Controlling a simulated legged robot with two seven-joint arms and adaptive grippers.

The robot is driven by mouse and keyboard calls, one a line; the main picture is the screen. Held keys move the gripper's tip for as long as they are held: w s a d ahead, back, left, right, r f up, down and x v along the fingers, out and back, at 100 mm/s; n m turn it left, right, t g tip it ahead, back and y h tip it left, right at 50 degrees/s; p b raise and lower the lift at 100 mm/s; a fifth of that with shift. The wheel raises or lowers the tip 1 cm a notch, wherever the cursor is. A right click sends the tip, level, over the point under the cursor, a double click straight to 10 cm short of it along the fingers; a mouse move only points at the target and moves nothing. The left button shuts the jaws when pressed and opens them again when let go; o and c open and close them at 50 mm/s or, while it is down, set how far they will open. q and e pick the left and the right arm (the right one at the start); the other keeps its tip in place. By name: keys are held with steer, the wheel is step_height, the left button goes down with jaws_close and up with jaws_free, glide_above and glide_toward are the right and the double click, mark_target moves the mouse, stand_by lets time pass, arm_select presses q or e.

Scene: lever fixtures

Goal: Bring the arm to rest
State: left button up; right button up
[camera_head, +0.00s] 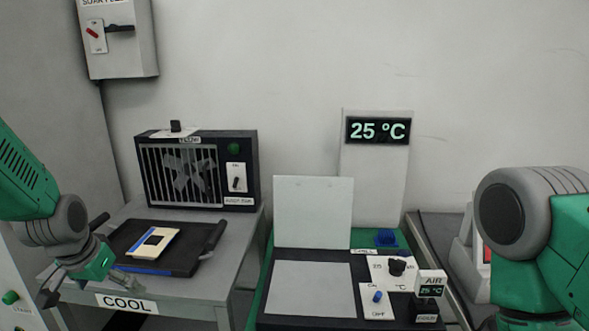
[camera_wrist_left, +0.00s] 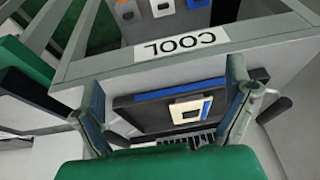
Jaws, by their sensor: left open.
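My left arm comes in from the left in the head view, with its left gripper (camera_head: 72,278) over the left front part of the grey COOL table (camera_head: 215,285). In the left wrist view the left gripper (camera_wrist_left: 165,80) has its two fingers spread wide, with nothing held between them. Beyond the fingers lies a black tray (camera_wrist_left: 135,113) bearing a cream plate (camera_wrist_left: 190,110) with a dark square. The same black tray (camera_head: 185,263) and cream plate (camera_head: 168,243) show in the head view. My right arm shows at the right edge; its gripper is out of view.
A caged fan box (camera_head: 245,150) stands at the back of the COOL table. To the right is a black-and-white press-like station (camera_head: 310,285) with knobs and a raised white panel (camera_head: 312,212). A 25 °C display (camera_head: 378,130) stands behind. A switch box (camera_head: 140,50) hangs upper left.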

arm_select(q)
steer(key=s+d+f+g, duration=0.2)
steer(key=s+d+f, duration=0.1)
steer(key=s+f, duration=1.15)
steer(key=s+d+f, duration=0.2)
steer(key=s+f, duration=0.2)
steer(key=s, duration=0.5)
steer(key=s+d+f+g, duration=0.1)
steer(key=s+f, duration=0.3)
steer(key=s, duration=0.5)
steer(key=shift+d+f, duration=0.4)
steer(key=shift+d, duration=0.45)
steer(key=shift+a, duration=0.1)
